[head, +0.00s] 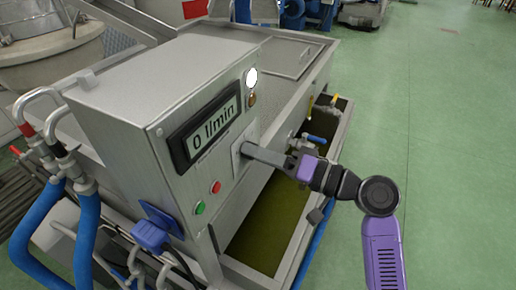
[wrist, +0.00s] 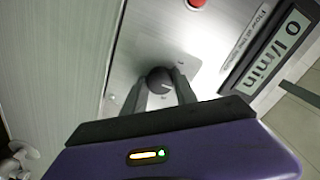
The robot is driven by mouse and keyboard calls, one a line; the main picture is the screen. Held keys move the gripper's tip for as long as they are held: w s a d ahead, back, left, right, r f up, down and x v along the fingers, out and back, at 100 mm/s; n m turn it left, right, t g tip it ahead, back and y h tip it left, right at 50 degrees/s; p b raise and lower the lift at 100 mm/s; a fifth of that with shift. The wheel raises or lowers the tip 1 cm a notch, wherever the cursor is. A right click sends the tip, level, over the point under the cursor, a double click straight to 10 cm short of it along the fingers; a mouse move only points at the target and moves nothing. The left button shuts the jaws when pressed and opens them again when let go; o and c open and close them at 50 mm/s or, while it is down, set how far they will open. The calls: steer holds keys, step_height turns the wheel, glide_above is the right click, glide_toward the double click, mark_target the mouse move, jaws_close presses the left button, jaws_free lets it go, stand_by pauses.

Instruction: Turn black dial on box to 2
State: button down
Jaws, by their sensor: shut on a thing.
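A grey metal control box (head: 131,123) stands at the left in the head view, its front turned to the right. The black dial (wrist: 159,80) shows in the wrist view on a pale plate of the box front. My gripper (wrist: 160,88) is shut on the dial, one finger on each side. In the head view my gripper (head: 246,150) reaches the box from the right and hides the dial. The display (head: 208,130) reads 0 l/min. It also shows in the wrist view (wrist: 276,52). The dial's pointer and scale marks cannot be read.
A red button (head: 216,187) and a green button (head: 199,208) sit below the display. A white lamp (head: 251,78) is at the upper right of the box front. A trough of greenish liquid (head: 262,228) lies below my arm. Green floor (head: 440,130) is clear at the right.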

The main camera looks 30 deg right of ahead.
steer(key=shift+m, duration=0.3)
steer(key=c, duration=1)
jaws_free()
steer(key=shift+o, duration=0.2)
steer(key=b+v, duration=0.1)
steer(key=v, duration=0.7)
steer(key=shift+b, duration=0.35)
steer(key=shift+w, duration=0.1)
